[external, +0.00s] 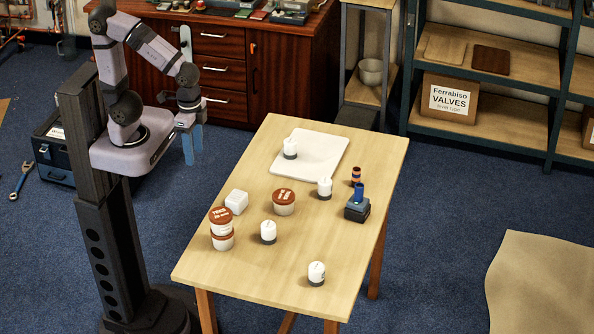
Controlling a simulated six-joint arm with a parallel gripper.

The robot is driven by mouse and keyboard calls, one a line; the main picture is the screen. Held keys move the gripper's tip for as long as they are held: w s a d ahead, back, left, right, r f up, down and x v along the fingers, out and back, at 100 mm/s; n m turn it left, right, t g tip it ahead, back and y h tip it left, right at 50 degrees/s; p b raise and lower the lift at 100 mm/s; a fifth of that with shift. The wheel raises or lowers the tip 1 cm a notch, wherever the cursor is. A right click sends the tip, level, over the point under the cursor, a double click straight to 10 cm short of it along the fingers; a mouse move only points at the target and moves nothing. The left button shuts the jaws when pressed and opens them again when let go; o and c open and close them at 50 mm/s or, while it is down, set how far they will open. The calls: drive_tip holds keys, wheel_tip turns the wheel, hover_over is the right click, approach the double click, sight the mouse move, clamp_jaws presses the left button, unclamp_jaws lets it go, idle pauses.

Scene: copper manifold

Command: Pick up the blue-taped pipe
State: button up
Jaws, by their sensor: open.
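A short copper-coloured pipe with dark blue bands (356,174) stands upright near the right edge of the wooden table (225,270); it looks like the blue-taped pipe. Just in front of it is a dark block (357,212) with a blue piece (359,193) on top; its exact shape is too small to tell. My gripper (193,150), with blue fingers pointing down, is open and empty. It hangs left of the table, well apart from the pipe.
Several white cylinders with dark bases, one of them (324,187) near the pipe, stand about the table. A white board (309,158) lies at the back. A lidded tub (283,203), stacked tubs (221,225) and a white cube (236,202) stand left of centre. The front left is clear.

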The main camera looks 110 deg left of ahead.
drive_tip(key=w+a+f+n+t+h+b, duration=0.15)
drive_tip(key=w+n+t+b, duration=0.35)
drive_tip(key=w+n, duration=0.6)
drive_tip(key=w+a+f+n+t+h+b, duration=0.1)
drive_tip(key=w+a+n+t+h+b, duration=0.15)
drive_tip(key=w+n+b, duration=0.85)
drive_tip(key=w+a+r+n+t+y+b, duration=0.1)
drive_tip(key=w+a+n+t+y, duration=0.15)
drive_tip(key=w+a+n, duration=0.65)
drive_tip(key=w+a+r+n+t+y+b, duration=0.1)
drive_tip(key=w+a+n+t, duration=0.35)
drive_tip(key=a, duration=0.85)
drive_tip(key=g+p, duration=0.1)
approach(356, 176)
drive_tip(key=shift+w+a+f, duration=0.3)
drive_tip(key=shift+w+f, duration=0.05)
drive_tip(key=shift+w, duration=0.2)
drive_tip(key=shift+w+a+f, duration=0.3)
drive_tip(key=shift+w+f, duration=0.05)
drive_tip(key=shift+w, duration=0.2)
drive_tip(key=shift+f, duration=0.35)
drive_tip(key=shift+p+x, duration=0.85)
drive_tip(key=shift+x, duration=2.8)
